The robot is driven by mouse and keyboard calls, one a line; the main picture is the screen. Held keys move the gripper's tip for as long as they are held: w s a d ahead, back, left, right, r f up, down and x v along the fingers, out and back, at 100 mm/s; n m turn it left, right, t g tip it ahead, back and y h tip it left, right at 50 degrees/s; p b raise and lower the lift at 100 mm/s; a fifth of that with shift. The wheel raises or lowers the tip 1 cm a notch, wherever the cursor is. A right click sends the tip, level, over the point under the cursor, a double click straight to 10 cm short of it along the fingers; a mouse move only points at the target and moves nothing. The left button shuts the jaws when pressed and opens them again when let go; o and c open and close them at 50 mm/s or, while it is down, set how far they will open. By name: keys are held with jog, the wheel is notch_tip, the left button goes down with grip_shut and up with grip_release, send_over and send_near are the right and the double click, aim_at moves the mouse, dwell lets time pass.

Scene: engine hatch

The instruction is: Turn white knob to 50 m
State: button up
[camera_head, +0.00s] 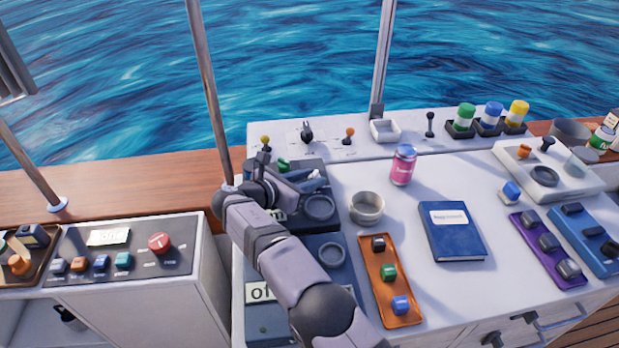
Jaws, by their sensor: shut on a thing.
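My gripper (300,182) is at the dark panel (290,222) on the left part of the white console, beyond my bent arm. It is shut on a small pale thing that looks like the white knob, mostly hidden by the gripper and wrist. The knob's pointer and any 50 m mark cannot be read. A green knob (283,165) sits at the back of this panel, just behind the gripper. A round grey dial (319,208) is just in front of the gripper.
An orange tray (408,320) with several knobs, a round grey cup (366,208), a pink can (403,165) and a blue book (452,232) stand to the right. Small levers (307,132) line the back ledge. A metal post (207,90) rises close left of the wrist.

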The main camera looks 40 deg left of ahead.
jog(key=shift+r, duration=0.2)
jog(key=o, duration=1.1)
jog(key=shift+c, duration=0.2)
jog(key=shift+f, duration=0.1)
jog(key=shift+b+v, duration=0.9)
jog(key=shift+v, duration=2.75)
